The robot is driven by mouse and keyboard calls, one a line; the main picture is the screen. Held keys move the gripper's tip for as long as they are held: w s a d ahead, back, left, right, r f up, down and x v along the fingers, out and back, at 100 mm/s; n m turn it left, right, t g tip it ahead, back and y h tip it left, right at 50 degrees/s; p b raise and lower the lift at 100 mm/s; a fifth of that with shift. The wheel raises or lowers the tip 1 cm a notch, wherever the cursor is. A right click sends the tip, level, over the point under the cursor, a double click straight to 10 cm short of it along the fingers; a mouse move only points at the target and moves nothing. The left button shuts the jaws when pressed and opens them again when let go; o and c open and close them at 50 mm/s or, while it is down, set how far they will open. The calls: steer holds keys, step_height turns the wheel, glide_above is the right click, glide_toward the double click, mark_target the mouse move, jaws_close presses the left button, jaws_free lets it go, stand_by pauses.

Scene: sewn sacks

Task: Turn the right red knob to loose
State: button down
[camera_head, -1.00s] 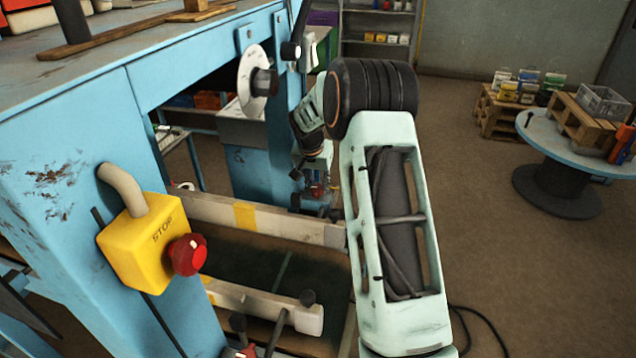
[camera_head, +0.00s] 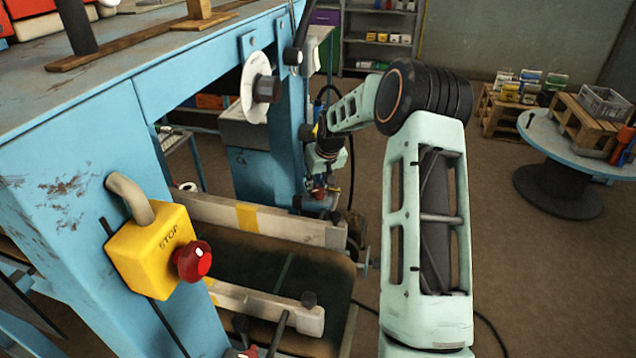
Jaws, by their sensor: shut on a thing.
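The right red knob (camera_head: 319,193) is a small red spot at the far end of the rails, beside the blue machine leg. My gripper (camera_head: 320,186) is small and far off, pointing down at this knob from above. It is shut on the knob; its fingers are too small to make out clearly. How far the knob is turned cannot be told. Another red knob (camera_head: 246,352) shows partly at the bottom edge, at the near end of the rails, apart from my gripper.
A yellow stop box (camera_head: 150,250) with a red button (camera_head: 193,262) sticks out at the left. Pale rails (camera_head: 290,221) cross below the blue machine table (camera_head: 190,60). A white dial (camera_head: 250,88) juts out near my arm.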

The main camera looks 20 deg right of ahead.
steer(key=n, duration=0.2)
steer(key=n+y, duration=0.2)
steer(key=n, duration=0.1)
steer(key=shift+s+a+n+g, duration=0.1)
steer(key=shift+a+n+g, duration=0.15)
steer(key=shift+n+g, duration=0.05)
steer(key=n, duration=0.2)
steer(key=n+g+y, duration=0.1)
steer(key=n, duration=0.1)
steer(key=shift+s+a+n+g, duration=0.15)
steer(key=shift+s+n+g, duration=0.05)
steer(key=shift+n+g, duration=0.1)
steer(key=shift+f, duration=0.1)
steer(key=shift+s, duration=0.1)
steer(key=c, duration=1.7)
jaws_free()
steer(key=shift+o, duration=0.2)
steer(key=shift+r, duration=0.25)
steer(key=v, duration=1.1)
steer(key=shift+d+r, duration=0.25)
steer(key=shift+d, duration=0.05)
